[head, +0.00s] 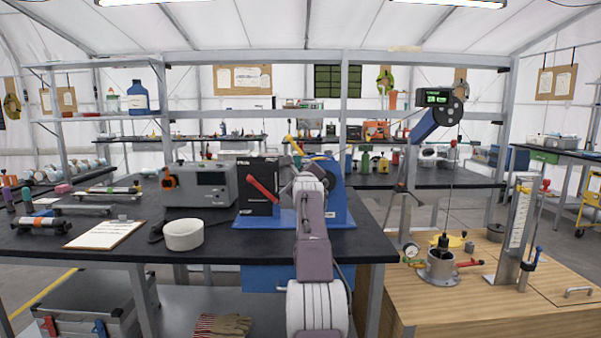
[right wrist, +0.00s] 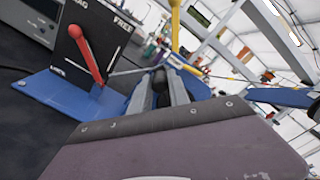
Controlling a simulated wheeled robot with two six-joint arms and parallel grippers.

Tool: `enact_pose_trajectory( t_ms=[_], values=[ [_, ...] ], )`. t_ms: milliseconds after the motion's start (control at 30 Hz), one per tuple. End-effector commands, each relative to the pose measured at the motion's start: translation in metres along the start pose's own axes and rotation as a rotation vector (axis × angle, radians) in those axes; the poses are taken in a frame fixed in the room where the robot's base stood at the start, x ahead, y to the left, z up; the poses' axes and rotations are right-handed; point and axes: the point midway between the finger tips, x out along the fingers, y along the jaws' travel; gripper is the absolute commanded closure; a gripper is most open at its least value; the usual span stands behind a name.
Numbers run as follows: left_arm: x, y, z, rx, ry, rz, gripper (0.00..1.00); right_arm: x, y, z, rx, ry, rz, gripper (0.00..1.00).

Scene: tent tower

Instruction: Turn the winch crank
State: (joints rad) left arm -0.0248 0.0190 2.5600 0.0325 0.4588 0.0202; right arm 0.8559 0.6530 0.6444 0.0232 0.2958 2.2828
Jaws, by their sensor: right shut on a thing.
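The winch stands on a blue base plate (head: 280,222) on the black bench. It has a black box (head: 257,180) with a red lever (head: 262,190) and a blue housing (head: 334,190), partly behind my right arm. My right gripper (head: 308,165) is at the winch, in front of the blue housing. In the right wrist view, its two grey fingers (right wrist: 162,93) are shut on a dark crank handle (right wrist: 159,80). The red lever also shows there (right wrist: 86,53), tilted, beside a label reading FREE. My left gripper is not in view.
A grey instrument box (head: 199,185), a white round container (head: 183,235) and a clipboard (head: 104,234) lie left of the winch. At right, a cable hangs from a blue boom (head: 432,120) with a green display to a metal pot (head: 441,268) on a wooden bench.

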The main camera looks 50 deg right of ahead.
Motion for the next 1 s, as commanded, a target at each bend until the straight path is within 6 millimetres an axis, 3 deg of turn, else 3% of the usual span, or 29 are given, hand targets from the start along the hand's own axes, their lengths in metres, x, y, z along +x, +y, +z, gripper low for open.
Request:
enact_pose_trajectory(
  t_ms=[333,1000],
  values=[
    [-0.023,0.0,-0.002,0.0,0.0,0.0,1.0,-0.001,-0.016,0.004,0.186,-0.003,0.001,1.0],
    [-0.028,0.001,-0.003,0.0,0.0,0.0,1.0,-0.001,-0.018,0.002,0.246,-0.004,0.002,1.0]
  ],
)
